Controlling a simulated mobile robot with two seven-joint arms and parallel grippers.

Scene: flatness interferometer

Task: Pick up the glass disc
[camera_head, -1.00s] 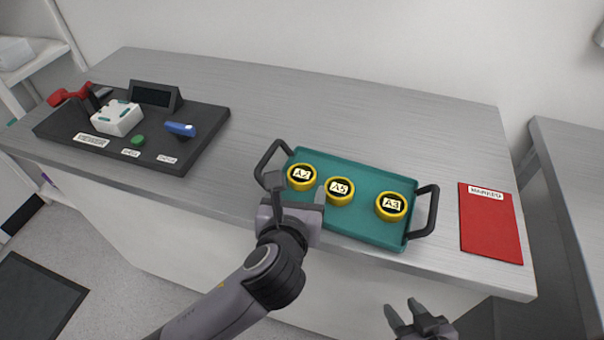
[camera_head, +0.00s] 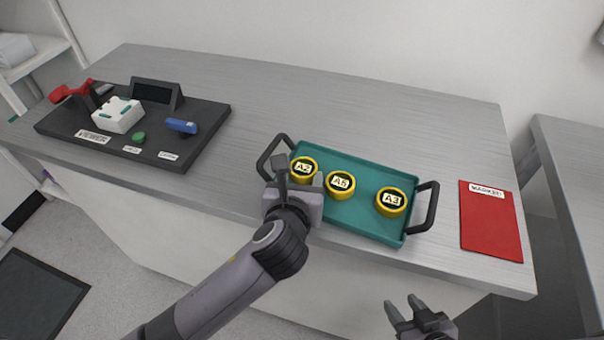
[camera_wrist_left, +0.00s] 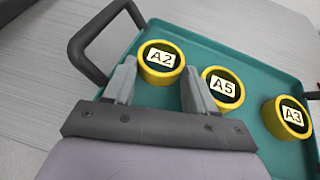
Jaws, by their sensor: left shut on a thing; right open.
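Three round discs with yellow rims and dark faces stand in a row on a teal tray (camera_head: 352,222). They are labelled A2 (camera_head: 304,169), A5 (camera_head: 341,185) and A3 (camera_head: 391,202). My left gripper (camera_head: 300,175) is at the tray's left front, shut on the A2 disc. In the left wrist view its two fingers (camera_wrist_left: 160,78) lie either side of the near part of the A2 disc (camera_wrist_left: 161,62). The right finger is close beside the A5 disc (camera_wrist_left: 223,88). My right gripper (camera_head: 418,308) is open and empty in front of the table.
The tray has black handles at its left and right ends. A red mat (camera_head: 490,225) with a label lies at the right. A black base (camera_head: 60,128) at the left holds a white block (camera_head: 118,114), a green button and a blue part. The table behind the tray is clear.

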